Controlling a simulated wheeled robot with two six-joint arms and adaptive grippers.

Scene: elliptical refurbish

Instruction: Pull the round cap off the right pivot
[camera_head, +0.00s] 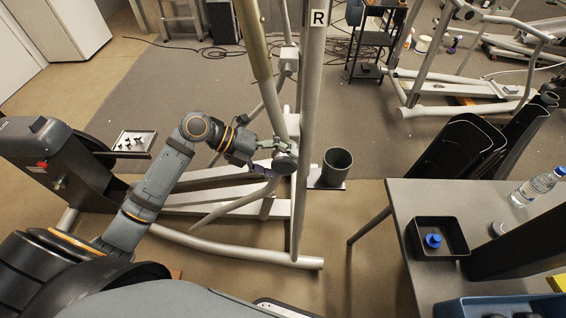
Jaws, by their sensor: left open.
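The right pivot is on the elliptical's frame, by the upright bar marked R (318,18). My right gripper is not in view.
A dark round bin (336,167) stands right of the pivot. A grey table (400,205) at the right holds a black tray (458,250) with a blue-capped item and a bottle (538,187). A small parts tray (134,142) lies at the left. Metal bars surround the gripper.

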